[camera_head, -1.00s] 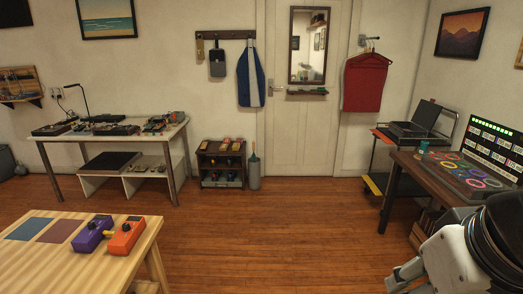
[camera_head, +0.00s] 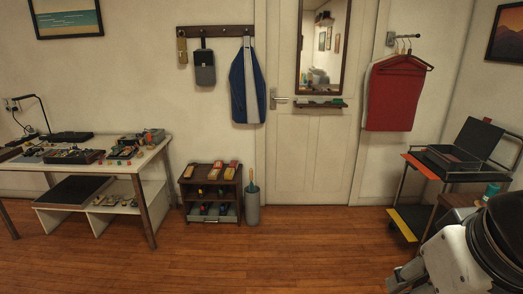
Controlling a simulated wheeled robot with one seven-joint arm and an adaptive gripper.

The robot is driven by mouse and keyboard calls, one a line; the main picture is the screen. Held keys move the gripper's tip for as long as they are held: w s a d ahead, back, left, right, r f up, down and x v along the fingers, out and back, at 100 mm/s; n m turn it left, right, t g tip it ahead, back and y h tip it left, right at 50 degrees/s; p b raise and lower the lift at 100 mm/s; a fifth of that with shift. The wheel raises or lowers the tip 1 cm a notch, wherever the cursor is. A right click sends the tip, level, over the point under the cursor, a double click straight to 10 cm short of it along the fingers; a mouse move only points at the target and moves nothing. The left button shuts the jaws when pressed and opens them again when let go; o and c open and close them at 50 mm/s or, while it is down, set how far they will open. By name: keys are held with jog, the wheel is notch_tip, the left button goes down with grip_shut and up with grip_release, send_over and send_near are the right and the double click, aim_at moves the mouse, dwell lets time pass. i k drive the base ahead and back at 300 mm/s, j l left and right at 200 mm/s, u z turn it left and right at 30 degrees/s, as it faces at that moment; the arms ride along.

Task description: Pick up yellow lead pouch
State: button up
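A narrow yellow-tan item (camera_head: 182,47) hangs from the left end of the wall rack; it is too small to tell for sure whether it is the lead pouch. Small yellow and red items also lie on top of the low dark shelf unit (camera_head: 211,192), such as a yellow one (camera_head: 189,171) at its left; I cannot tell what they are. My gripper (camera_head: 398,279) shows only in part at the lower right, beside my arm, far from these things. Its fingers are cut off by the frame's bottom edge, so its opening and any hold are hidden.
A wall rack (camera_head: 215,32) also holds a dark grey pouch (camera_head: 204,67) and a blue garment (camera_head: 245,85). A workbench (camera_head: 150,160) stands left, a cart (camera_head: 409,217) right. A grey bin (camera_head: 252,206) stands beside the shelf unit. The wooden floor (camera_head: 300,250) ahead is clear.

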aim_at(230, 172)
jog(key=i+u, duration=0.1)
jog(key=i, duration=0.85)
jog(key=i+l+u, duration=0.1)
jog(key=i, duration=0.85)
jog(key=i+u, duration=0.2)
jog(key=i, duration=0.45)
jog(key=i+u, duration=0.25)
jog(key=i, duration=0.35)
jog(key=i+l+u, duration=0.2)
jog(key=i, duration=0.45)
jog(key=i+u, duration=0.3)
jog(key=i, duration=0.2)
